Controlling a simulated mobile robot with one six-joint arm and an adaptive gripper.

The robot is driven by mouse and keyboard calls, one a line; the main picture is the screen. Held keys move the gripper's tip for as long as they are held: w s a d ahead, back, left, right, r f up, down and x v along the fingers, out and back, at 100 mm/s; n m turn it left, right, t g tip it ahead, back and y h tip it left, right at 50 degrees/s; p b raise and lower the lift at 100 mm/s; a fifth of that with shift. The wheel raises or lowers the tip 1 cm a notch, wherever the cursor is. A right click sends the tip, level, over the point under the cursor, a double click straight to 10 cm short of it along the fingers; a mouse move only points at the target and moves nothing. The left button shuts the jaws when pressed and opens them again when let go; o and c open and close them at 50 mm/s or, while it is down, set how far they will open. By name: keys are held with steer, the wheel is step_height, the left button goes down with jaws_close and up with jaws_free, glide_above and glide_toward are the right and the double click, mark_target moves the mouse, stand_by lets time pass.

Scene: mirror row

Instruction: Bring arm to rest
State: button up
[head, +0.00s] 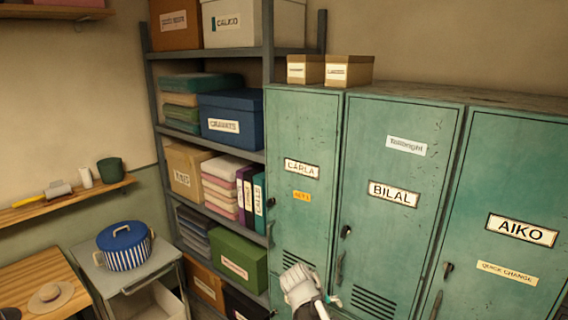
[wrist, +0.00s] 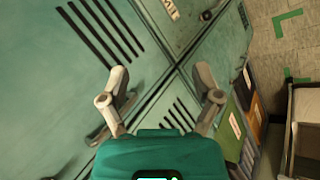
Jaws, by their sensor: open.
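My gripper (wrist: 160,72) shows in the wrist view with its two grey fingers spread wide apart and nothing between them. It is open in front of the green locker doors (wrist: 60,110), whose vent slots and seam show behind the fingers. I cannot tell the exact gap to the doors. In the head view, part of my arm (head: 302,290) shows at the bottom middle, in front of the lower locker fronts. The fingers cannot be made out there.
Lockers labelled CARLA (head: 302,170), BILAL (head: 393,194) and AIKO (head: 521,230) stand shut, with protruding handles. A loaded shelf rack (head: 266,75) stands left of them. A trolley (head: 150,268) carries a blue striped pot (head: 124,246). Green marks (wrist: 287,22) lie on the floor.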

steer(key=s+d+f+m+g+y, duration=0.2)
steer(key=s+d+f+m+y, duration=0.1)
steer(key=s+y, duration=0.3)
steer(key=shift+s+d+f+g+b, duration=0.35)
steer(key=shift+s+d, duration=0.3)
steer(key=shift+s, duration=0.55)
